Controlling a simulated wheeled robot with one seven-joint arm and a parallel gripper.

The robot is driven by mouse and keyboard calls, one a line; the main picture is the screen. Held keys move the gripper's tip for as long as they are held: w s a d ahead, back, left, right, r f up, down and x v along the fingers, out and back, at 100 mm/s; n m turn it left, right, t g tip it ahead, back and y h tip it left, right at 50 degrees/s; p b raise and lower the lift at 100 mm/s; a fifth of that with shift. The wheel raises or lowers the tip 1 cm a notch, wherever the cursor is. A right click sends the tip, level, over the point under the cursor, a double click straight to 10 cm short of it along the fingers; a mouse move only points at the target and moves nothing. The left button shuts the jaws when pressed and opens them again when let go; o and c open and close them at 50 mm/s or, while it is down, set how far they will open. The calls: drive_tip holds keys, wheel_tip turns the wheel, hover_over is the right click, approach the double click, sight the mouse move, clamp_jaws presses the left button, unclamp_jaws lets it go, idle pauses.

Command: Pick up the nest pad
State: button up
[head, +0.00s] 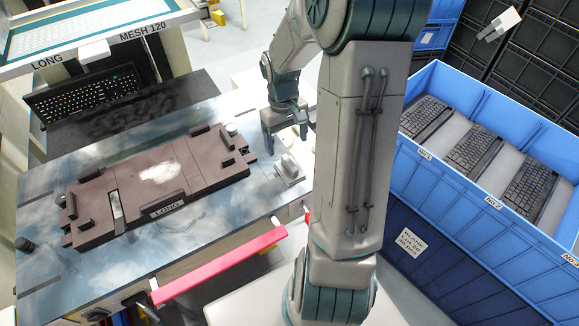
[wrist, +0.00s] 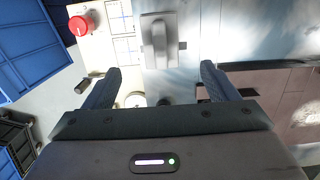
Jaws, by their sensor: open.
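What looks like the nest pad (head: 150,170), a long brown block labelled LONG, lies flat on the blue-grey table. It has raised blocks on its edges and a pale patch on top. In the wrist view, part of this brown block (wrist: 265,85) shows at the right, partly hidden behind a finger and my gripper's body. My gripper (head: 285,128) is open and empty beyond the block's right end, apart from it. In the wrist view its fingers (wrist: 160,70) stand wide apart, with no object held between them.
A small grey fitting with a raised handle (head: 289,168) sits at the table's right edge; it also shows ahead in the wrist view (wrist: 158,40). A keyboard (head: 85,97) lies behind the block. A blue crate (head: 480,105) with several keyboards stands right. A red button (wrist: 77,25) shows left.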

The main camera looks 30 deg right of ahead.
sight(289, 162)
drive_tip(key=f, duration=0.4)
drive_tip(key=shift+s, duration=0.25)
drive_tip(key=shift+s+f+p, duration=0.25)
drive_tip(key=shift+f, duration=1.1)
drive_tip(key=shift+s+f+p, duration=0.2)
drive_tip(key=shift+s+f, duration=0.05)
drive_tip(key=shift+f, duration=1.05)
drive_tip(key=c, duration=1.1)
